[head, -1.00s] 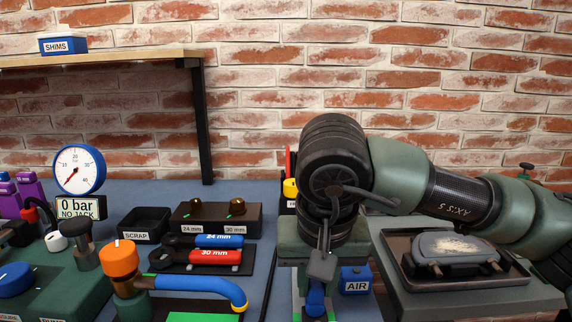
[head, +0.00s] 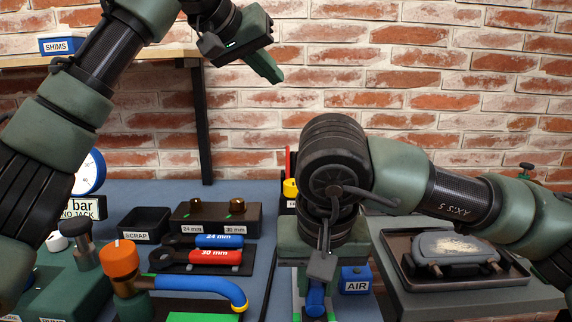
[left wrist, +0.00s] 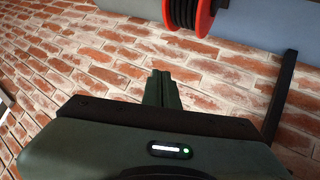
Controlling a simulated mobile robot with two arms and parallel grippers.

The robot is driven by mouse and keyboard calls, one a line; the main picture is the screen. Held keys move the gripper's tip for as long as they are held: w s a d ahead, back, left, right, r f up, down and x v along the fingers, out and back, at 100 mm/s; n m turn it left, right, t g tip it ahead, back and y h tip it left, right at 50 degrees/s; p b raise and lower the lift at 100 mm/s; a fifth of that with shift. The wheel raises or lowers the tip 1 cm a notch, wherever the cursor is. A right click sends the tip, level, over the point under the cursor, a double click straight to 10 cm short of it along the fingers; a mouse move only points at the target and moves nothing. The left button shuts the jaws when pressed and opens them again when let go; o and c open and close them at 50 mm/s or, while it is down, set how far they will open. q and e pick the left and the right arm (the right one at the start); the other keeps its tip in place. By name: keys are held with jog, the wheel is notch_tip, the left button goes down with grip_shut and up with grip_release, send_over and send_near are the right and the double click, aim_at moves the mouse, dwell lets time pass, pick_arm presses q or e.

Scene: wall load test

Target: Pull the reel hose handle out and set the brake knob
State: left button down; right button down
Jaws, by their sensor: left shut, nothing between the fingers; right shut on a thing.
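The hose reel shows in the left wrist view as a black spool with red flanges (left wrist: 188,14). In the head view only a red edge (head: 293,162) and a yellow part (head: 290,188) show behind my right arm. I cannot tell whether the yellow part is the brake knob. My right gripper (head: 315,306) points down at the bench front, shut on a blue handle (head: 315,298), mostly hidden by the gripper. My left gripper (head: 275,76) is raised before the brick wall, shut and empty, above and left of the reel. Its closed fingers show in the wrist view (left wrist: 162,88).
A blue AIR box (head: 355,281) stands just right of my right gripper. A tray (head: 513,277) lies at the right. A SCRAP bin (head: 145,225), blue and red tools, and a blue hose (head: 200,283) fill the left bench. A shelf post (head: 201,125) stands behind.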

aim_at(289, 184)
pick_arm(q)
jog(key=shift+s+d+f+m+g+y, duration=0.55)
jog(key=shift+s+f+m+g+y, duration=0.1)
jog(key=shift+f, duration=2.8)
jog(key=shift+s+d+f+m+g+y, duration=0.6)
jog(key=shift+f+g+y, duration=0.1)
jog(key=shift+f, duration=2.8)
jog(key=shift+s+d+f+m+g+y, duration=0.55)
jog(key=shift+f+g+y, duration=0.1)
jog(key=shift+f, duration=2.8)
jog(key=shift+w+a, duration=0.2)
jog(key=shift+a, duration=0.25)
jog(key=shift+w+a, duration=0.25)
jog(key=shift+a, duration=0.2)
jog(key=shift+w+a, duration=0.2)
jog(key=shift+w, duration=0.05)
jog(key=shift+w+a, duration=0.1)
jog(key=shift+a, duration=0.3)
notch_tip(289, 184, up, 6)
jog(key=shift+s, duration=0.25)
